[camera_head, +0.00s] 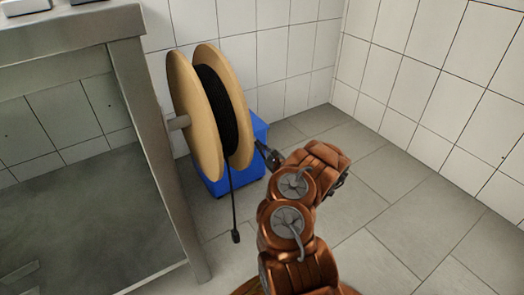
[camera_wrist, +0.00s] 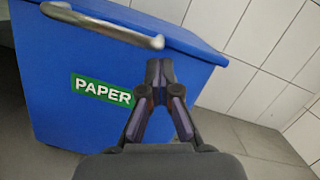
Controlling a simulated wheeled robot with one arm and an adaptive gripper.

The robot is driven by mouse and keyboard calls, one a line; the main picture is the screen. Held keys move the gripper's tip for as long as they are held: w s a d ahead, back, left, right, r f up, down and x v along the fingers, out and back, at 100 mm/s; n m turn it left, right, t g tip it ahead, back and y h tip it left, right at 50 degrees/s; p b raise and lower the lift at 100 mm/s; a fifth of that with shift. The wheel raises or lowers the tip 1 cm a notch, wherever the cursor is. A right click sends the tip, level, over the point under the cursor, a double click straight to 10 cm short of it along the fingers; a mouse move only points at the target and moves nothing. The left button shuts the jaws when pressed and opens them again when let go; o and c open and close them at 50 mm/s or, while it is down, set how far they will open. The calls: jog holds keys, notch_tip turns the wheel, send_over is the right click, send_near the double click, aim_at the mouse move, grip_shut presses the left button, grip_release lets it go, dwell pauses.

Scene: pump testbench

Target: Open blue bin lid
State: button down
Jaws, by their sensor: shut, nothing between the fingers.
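The blue bin (camera_head: 218,181) stands on the floor behind the cable spool in the head view, largely hidden by it. In the wrist view the blue bin (camera_wrist: 45,60) fills the left and middle, with a green PAPER label (camera_wrist: 103,90) on its front. Its blue lid (camera_wrist: 190,40) lies closed on top, with a grey bar handle (camera_wrist: 100,24) along the front edge. My gripper (camera_wrist: 159,66) is shut and empty, its tips in front of the bin's face, right of the label and below the lid edge. In the head view my gripper (camera_head: 272,160) is at the bin's right side.
A wooden spool (camera_head: 193,115) with black cable (camera_head: 218,110) sticks out from the metal table (camera_head: 150,130) in front of the bin. A cable end (camera_head: 235,236) hangs down. Tiled walls (camera_head: 430,85) stand behind and right. The floor (camera_head: 400,215) at right is clear.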

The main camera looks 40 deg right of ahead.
jog(key=shift+a+r, duration=0.1)
jog(key=shift+r, duration=0.1)
dwell(0.3)
